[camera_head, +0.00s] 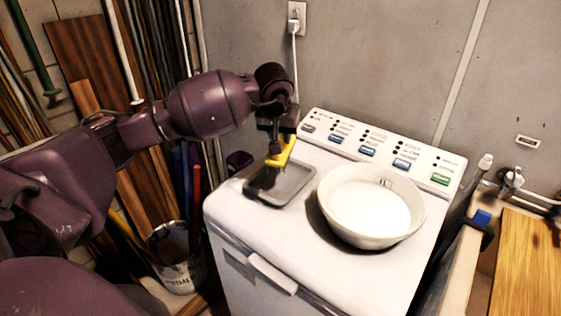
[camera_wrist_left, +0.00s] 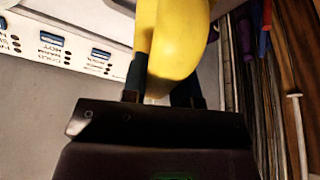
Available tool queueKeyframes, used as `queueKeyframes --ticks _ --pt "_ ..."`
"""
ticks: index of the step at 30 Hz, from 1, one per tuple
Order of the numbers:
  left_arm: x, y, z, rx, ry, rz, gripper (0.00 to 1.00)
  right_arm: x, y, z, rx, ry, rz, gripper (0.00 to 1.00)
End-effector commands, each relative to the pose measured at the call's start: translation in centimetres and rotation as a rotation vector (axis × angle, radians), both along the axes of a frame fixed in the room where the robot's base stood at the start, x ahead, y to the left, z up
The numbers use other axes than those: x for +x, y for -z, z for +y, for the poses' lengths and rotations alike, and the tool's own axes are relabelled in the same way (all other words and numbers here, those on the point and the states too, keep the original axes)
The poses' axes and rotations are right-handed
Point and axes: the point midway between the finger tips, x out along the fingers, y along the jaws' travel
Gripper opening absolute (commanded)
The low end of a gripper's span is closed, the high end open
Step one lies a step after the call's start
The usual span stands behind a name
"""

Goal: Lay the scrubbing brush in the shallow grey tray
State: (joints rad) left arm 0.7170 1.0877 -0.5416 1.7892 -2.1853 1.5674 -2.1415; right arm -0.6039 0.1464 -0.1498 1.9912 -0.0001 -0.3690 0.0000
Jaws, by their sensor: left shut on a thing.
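My left gripper (camera_head: 280,143) is shut on the yellow scrubbing brush (camera_head: 282,156), over the left part of the shallow grey tray (camera_head: 298,187). The tray lies on the washing machine's white top. A dark patch below the yellow part covers the tray's left side; I cannot tell whether it is bristles or shadow, nor whether the brush touches the tray. In the left wrist view the brush (camera_wrist_left: 178,45) shows large and yellow between the fingers (camera_wrist_left: 166,92). My right gripper is not in view.
A white bowl (camera_head: 330,221) with pale contents stands just right of the tray on the washing machine (camera_head: 240,220). The control panel (camera_head: 375,147) rises behind. Left of the machine, a bucket (camera_head: 177,279) and leaning boards and poles stand. A wooden board (camera_head: 530,265) is at right.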

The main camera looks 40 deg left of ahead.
Motion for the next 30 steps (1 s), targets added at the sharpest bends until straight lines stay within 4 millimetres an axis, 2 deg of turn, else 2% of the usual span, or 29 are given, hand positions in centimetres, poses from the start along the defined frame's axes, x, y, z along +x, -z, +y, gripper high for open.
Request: queueKeyframes --ticks 1,4,14,21,30 --pt "0.0 1.1 0.0 -0.002 -0.001 0.002 0.05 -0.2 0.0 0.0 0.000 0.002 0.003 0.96" --pt "0.0 2.7 0.0 -0.002 -0.001 0.001 0.05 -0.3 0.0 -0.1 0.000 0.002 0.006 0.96" --pt "0.0 5.0 0.0 -0.001 -0.001 0.001 0.05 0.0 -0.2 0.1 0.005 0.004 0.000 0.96" --pt "0.0 8.1 0.0 -0.002 -0.002 0.003 0.05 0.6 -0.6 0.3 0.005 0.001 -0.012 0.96" --pt "0.0 8.5 0.0 0.000 0.000 -0.001 0.05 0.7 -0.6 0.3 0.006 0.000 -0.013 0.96"
